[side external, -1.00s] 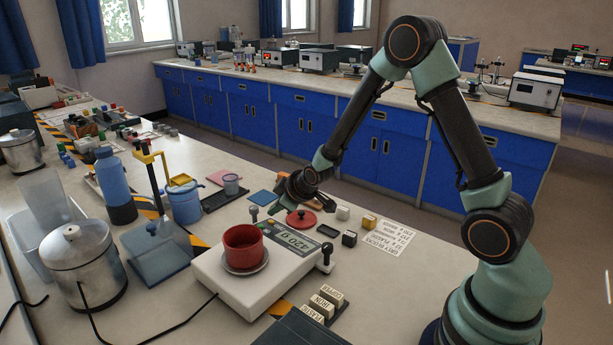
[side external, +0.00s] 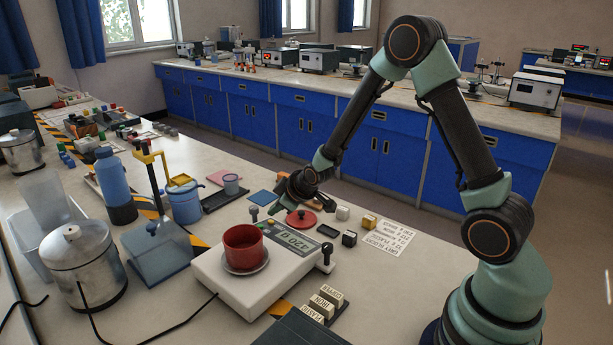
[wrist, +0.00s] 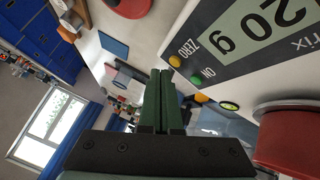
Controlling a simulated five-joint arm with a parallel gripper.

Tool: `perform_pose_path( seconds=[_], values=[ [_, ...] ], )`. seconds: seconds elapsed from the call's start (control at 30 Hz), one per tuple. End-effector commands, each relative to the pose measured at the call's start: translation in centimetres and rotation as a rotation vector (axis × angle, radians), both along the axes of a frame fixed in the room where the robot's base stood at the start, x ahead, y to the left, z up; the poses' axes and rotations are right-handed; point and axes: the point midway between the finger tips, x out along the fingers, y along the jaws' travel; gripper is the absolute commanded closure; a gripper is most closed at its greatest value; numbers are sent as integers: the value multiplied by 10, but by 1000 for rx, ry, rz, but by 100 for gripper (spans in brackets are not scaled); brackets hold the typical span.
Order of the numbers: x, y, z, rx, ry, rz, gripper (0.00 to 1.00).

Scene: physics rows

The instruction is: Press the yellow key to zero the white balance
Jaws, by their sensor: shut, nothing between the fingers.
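The white balance (side external: 232,300) stands on the bench with a red cup (side external: 243,240) on its pan; its display (side external: 294,238) is lit. In the side view my gripper (side external: 280,208) hangs over the balance's far edge, and the keys are hard to make out there.
A red lid (side external: 302,219) and small blocks (side external: 349,238) lie behind the balance. Labelled blocks (side external: 322,305) stand at its near right.

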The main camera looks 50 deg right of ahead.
Motion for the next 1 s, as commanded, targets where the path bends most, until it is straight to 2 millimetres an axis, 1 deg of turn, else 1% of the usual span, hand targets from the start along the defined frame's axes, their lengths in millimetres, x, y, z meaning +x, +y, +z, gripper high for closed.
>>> perform_pose_path(
  seconds=[0.67, 1.0],
  values=[
    [0, 0, 0, 0, 0, 0, 100],
    [0, 2, -8, 2, 1, 2, 100]
  ],
)
